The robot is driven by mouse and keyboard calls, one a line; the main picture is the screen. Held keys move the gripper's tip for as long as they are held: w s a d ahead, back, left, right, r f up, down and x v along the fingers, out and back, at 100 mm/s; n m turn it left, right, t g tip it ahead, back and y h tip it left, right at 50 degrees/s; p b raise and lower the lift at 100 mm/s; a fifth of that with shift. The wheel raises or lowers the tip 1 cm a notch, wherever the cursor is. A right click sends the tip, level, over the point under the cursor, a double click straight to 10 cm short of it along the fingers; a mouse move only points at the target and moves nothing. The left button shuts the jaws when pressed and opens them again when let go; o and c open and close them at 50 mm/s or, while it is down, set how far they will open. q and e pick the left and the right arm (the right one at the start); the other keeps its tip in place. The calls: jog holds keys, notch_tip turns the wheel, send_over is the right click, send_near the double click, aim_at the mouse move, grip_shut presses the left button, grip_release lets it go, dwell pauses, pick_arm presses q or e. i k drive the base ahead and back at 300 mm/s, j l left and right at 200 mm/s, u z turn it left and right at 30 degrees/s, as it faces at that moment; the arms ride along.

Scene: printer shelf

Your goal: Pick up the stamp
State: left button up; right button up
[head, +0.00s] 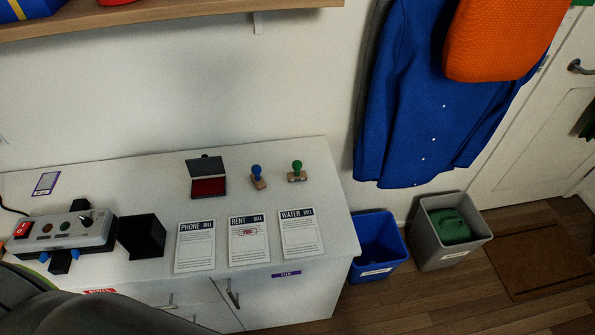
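Two stamps stand on the white cabinet top near its back right. One stamp has a blue handle (257,173) and a light wooden base. The other stamp has a green handle (297,168) and a similar base, a little to the right. An open ink pad (208,187) with a red pad and raised dark lid lies left of them. Neither of my grippers can be made out, and nothing is touching either stamp. A dark grey rounded shape fills the bottom left corner, likely part of me.
Phone bill (195,247), rent bill (248,241) with a red mark, and water bill (300,235) lie along the front. A black box (142,236) and grey control box (62,233) stand left. Blue bin (379,247) and grey bin (450,232) are right. A shelf (160,14) overhangs.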

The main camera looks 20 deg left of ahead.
aim_at(296, 176)
jog(key=u, duration=1.25)
jog(key=k+l+u, duration=0.1)
jog(key=l+u, duration=0.2)
jog(key=k+l+u, duration=0.15)
jog(key=l+u, duration=0.2)
jog(key=l, duration=0.15)
jog(key=k+l+u, duration=0.15)
jog(key=l+u, duration=0.15)
jog(key=k+l+u, duration=0.3)
jog(key=i+l, duration=0.1)
